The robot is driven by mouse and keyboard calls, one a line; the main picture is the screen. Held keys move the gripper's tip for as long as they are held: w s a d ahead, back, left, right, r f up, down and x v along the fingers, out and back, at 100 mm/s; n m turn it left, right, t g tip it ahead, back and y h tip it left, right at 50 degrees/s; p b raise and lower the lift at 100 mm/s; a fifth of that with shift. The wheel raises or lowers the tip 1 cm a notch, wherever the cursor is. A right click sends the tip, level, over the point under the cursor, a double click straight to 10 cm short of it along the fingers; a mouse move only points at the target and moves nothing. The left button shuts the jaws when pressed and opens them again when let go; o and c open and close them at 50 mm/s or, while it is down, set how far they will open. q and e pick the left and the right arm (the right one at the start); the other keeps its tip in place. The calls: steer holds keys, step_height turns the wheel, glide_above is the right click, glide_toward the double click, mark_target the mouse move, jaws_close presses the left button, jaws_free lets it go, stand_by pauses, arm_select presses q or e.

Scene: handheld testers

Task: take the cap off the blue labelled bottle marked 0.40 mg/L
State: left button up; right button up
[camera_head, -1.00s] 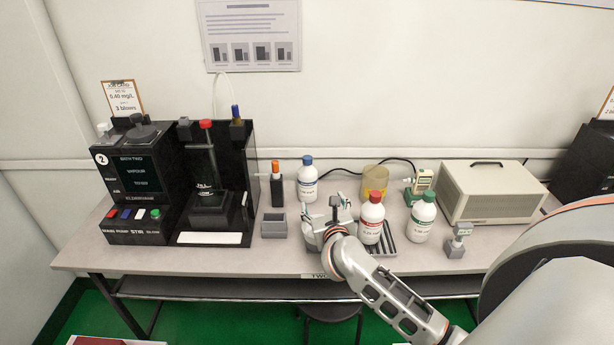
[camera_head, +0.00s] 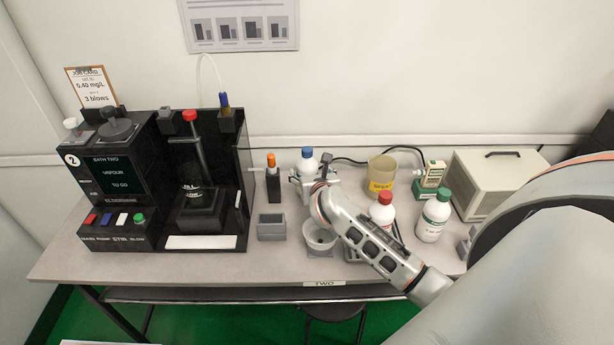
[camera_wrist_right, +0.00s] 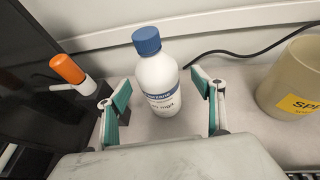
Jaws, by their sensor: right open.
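The blue labelled bottle (camera_wrist_right: 157,82) is white with a blue label band and blue cap (camera_wrist_right: 146,40). It stands upright with its cap on. In the head view its blue cap (camera_head: 307,153) shows at the back of the table, and the gripper hides part of its body. My right gripper (camera_wrist_right: 164,104) is open, with its green-padded fingers on either side of the bottle's lower part in the wrist view and gaps to both sides. In the head view my right gripper (camera_head: 314,178) is just in front of the bottle. My left gripper is not in view.
A red-capped bottle (camera_head: 381,211) and a green-capped bottle (camera_head: 433,216) stand to the right. An orange-topped tube (camera_head: 272,179) stands left, a yellow-labelled beaker (camera_head: 381,174) right. A grey holder (camera_head: 271,226) and white bowl (camera_head: 320,236) are near the front.

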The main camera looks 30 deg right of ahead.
steer(key=x, duration=0.4)
steer(key=shift+w+a, duration=0.1)
steer(key=c, duration=1.7)
steer(key=shift+o, duration=0.2)
steer(key=shift+r, duration=0.15)
steer(key=shift+r, duration=0.15)
step_height(320, 180, up, 20)
steer(key=p, duration=0.1)
